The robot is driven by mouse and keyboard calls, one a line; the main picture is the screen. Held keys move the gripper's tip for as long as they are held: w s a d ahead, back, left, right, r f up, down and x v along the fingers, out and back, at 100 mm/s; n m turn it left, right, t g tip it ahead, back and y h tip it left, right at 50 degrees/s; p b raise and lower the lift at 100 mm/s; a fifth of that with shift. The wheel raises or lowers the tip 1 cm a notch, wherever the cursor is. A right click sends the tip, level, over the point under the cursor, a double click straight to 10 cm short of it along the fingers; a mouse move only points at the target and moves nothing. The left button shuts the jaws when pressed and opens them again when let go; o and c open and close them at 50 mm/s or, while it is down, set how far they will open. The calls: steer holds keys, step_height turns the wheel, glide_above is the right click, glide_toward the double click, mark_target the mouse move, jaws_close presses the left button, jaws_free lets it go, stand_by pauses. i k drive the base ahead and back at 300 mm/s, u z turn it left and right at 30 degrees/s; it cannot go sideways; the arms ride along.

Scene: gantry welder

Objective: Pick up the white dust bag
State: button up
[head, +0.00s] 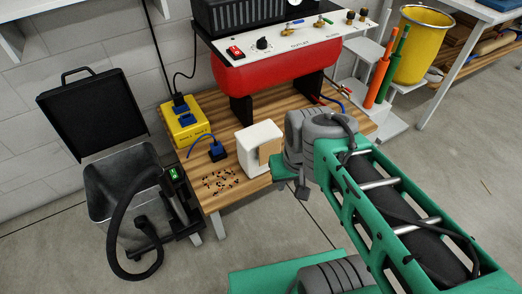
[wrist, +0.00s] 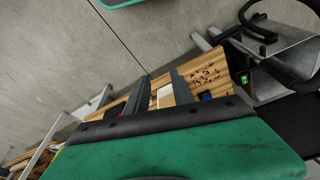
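The white dust bag (head: 255,139), a boxy white thing with a tan panel on its right side, stands on the wooden bench (head: 222,192). My gripper (head: 301,188) is just right of it in the head view, mostly hidden by my grey wrist. In the wrist view, my gripper (wrist: 161,88) has its two dark fingers apart with nothing clamped between them. Part of the white bag (wrist: 166,98) shows in the gap, beyond the fingers. The rest of it is hidden there by the gripper body.
Dark crumbs (head: 220,183) and a blue clamp (head: 217,151) lie left of the bag. A yellow box (head: 187,125) and a red machine (head: 275,70) stand behind. A metal bin (head: 118,185) with a black hose is at left. Open floor lies in front.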

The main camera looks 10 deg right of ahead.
mark_target(256, 142)
steer(key=z, duration=1.25)
steer(key=i, duration=0.8)
steer(key=u, duration=3.95)
